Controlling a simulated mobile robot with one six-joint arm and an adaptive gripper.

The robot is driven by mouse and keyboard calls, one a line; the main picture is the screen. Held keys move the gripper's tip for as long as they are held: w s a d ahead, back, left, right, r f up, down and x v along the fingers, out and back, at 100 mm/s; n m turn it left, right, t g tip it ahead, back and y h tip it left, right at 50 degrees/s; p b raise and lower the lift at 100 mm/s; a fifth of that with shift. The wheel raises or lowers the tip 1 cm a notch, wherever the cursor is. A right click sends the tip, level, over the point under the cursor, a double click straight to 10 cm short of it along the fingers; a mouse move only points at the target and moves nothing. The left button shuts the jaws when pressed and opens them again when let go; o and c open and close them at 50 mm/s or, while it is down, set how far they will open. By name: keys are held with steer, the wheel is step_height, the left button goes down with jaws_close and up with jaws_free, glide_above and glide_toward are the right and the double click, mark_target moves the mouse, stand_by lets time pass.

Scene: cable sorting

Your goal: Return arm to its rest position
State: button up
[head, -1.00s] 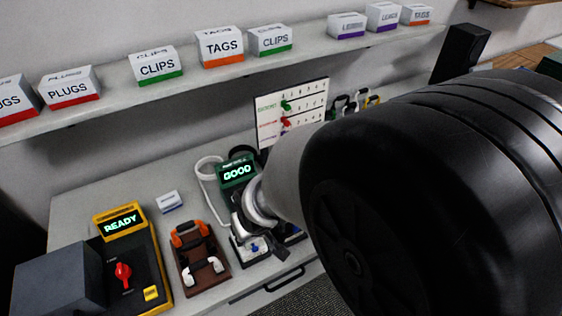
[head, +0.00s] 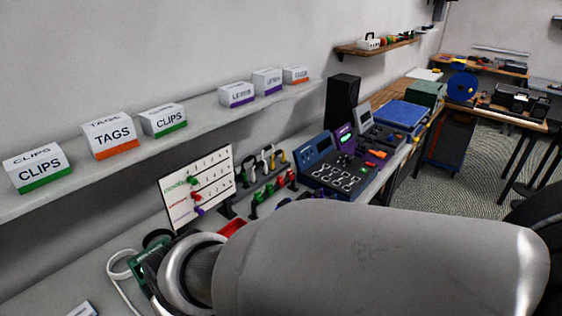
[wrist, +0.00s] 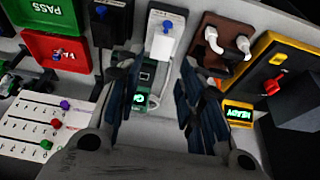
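My arm (head: 380,262), grey and thick, stretches across the lower part of the head view towards the bench at lower left. Its far end hides the tool from that camera. In the wrist view my gripper (wrist: 160,108) is open, with dark fingers apart on both sides and nothing held between them. The green tester (wrist: 142,78) shows beyond the gap between the fingers. In the head view the tester (head: 150,255) is partly hidden behind my arm's end.
A pegboard panel (head: 196,185), consoles (head: 345,165) and a black speaker-like box (head: 341,102) stand along the bench. A shelf (head: 210,130) carries labelled boxes above. In the wrist view are a green PASS tray (wrist: 48,14), a red tray (wrist: 58,50) and the yellow READY device (wrist: 238,114).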

steer(key=shift+s+a+r, duration=0.2)
steer(key=shift+a+r, duration=0.25)
steer(key=shift+r, duration=0.35)
steer(key=w+d+r+m+t+h, duration=0.1)
steer(key=d+r+m, duration=0.15)
steer(key=d, duration=0.55)
steer(key=w+d+r+m, duration=0.1)
steer(key=d+r+m, duration=0.15)
steer(key=d, duration=0.65)
steer(key=s+d+r+m+h, duration=0.1)
steer(key=s+d+m, duration=0.1)
steer(key=s+d, duration=0.2)
steer(key=s+d+r+m+h, duration=0.1)
steer(key=s+d, duration=0.3)
steer(key=d, duration=0.7)
steer(key=shift+s+d+r+m+t, duration=0.25)
steer(key=shift+m+t, duration=0.15)
steer(key=shift+m, duration=0.5)
